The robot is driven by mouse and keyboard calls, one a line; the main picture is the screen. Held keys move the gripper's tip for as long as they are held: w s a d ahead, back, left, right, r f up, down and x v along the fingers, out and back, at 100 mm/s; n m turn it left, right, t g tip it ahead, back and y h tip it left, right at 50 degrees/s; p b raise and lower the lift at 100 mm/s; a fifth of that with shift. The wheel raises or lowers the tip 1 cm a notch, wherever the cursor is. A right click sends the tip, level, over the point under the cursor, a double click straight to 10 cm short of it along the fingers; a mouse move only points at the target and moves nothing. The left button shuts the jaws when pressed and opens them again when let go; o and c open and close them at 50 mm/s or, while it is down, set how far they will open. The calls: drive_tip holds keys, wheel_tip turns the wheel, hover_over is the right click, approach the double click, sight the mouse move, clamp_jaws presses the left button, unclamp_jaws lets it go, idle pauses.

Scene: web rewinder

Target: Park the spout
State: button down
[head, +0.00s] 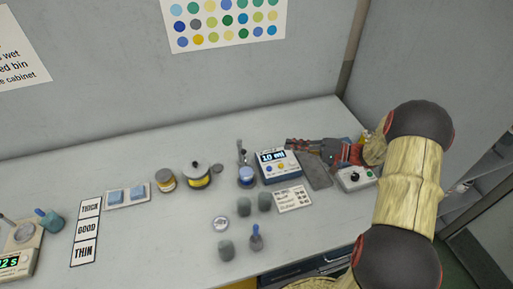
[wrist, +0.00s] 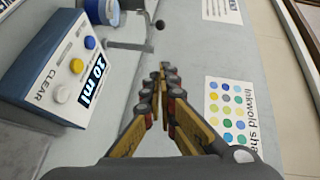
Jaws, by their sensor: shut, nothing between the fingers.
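The dispenser (head: 278,167) is a white and blue box reading "10 ml", right of centre on the bench. It also shows at the left of the wrist view (wrist: 62,62), with blue, yellow and white buttons. A thin grey metal piece that looks like the spout (wrist: 130,46) reaches out past the dispenser's far end, with a dark knob on a short stem. In the head view, this slender metal part (head: 242,154) stands left of the dispenser, above a blue-topped container (head: 246,178). My gripper (head: 288,143) is shut and empty, just behind the dispenser; its fingertips (wrist: 163,68) are apart from the spout.
A small control box (head: 356,179) sits below my wrist. The back wall is close behind my gripper. The bench's back left is clear.

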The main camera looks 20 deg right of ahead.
drive_tip(key=shift+a, duration=0.1)
drive_tip(key=s+a+b+x, duration=0.1)
drive_tip(key=s+b+x, duration=0.1)
drive_tip(key=x, duration=1)
drive_tip(key=shift+a+f+b, duration=0.2)
drive_tip(key=shift+a+b, duration=0.2)
drive_tip(key=shift+a, duration=0.15)
drive_tip(key=shift+a, duration=0.1)
